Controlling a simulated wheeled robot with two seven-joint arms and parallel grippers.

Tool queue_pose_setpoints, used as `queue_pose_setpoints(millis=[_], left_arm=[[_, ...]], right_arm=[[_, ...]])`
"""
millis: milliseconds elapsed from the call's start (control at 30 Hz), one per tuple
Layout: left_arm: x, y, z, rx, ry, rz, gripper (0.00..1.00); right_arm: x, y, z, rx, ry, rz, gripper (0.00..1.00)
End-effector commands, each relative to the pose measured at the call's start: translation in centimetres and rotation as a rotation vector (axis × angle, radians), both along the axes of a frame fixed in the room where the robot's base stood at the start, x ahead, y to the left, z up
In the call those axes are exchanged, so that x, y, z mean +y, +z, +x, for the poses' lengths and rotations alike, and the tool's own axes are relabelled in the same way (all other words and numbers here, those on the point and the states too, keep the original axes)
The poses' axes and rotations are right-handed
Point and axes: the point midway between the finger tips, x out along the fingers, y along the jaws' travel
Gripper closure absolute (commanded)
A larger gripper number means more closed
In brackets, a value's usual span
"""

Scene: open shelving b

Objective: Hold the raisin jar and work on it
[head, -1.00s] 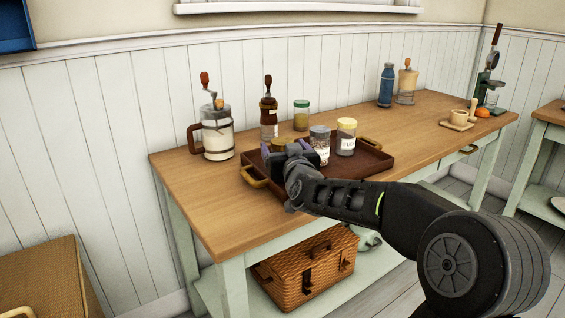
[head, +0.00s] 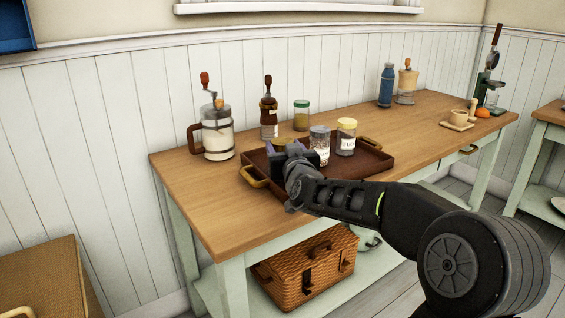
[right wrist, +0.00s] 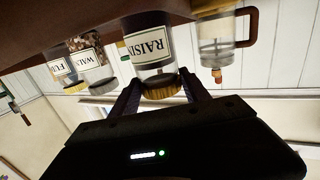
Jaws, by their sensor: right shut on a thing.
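The raisin jar (right wrist: 150,45) is clear with dark contents, a white label reading "RAISIN" and a gold lid (right wrist: 160,89). The right wrist view shows it upside down, between the two dark fingers of my right gripper (right wrist: 159,90). The fingers are at the lid end, and the gripper is shut on the jar. In the head view my right gripper (head: 285,148) is over the left part of the brown tray and hides most of the jar. I cannot tell whether the jar's base touches the tray. My left gripper is not in view.
The tray (head: 362,168) also holds a walnut jar (head: 319,145) and a yellow-lidded flour jar (head: 346,138), close to my gripper's right. The table's front left is clear.

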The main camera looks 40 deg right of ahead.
Motion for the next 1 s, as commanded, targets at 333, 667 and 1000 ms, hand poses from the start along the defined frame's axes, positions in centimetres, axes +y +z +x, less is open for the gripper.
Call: queue_pose_setpoints(millis=[333, 667, 1000], left_arm=[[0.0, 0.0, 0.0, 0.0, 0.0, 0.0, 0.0], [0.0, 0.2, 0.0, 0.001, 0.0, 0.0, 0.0], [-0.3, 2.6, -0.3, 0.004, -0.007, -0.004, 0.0]], right_arm=[[0.0, 0.0, 0.0, 0.0, 0.0, 0.0, 1.0], [0.0, 0.7, 0.0, -0.005, -0.001, -0.002, 1.0], [0.0, 5.9, 0.0, -0.008, -0.001, -0.002, 1.0]])
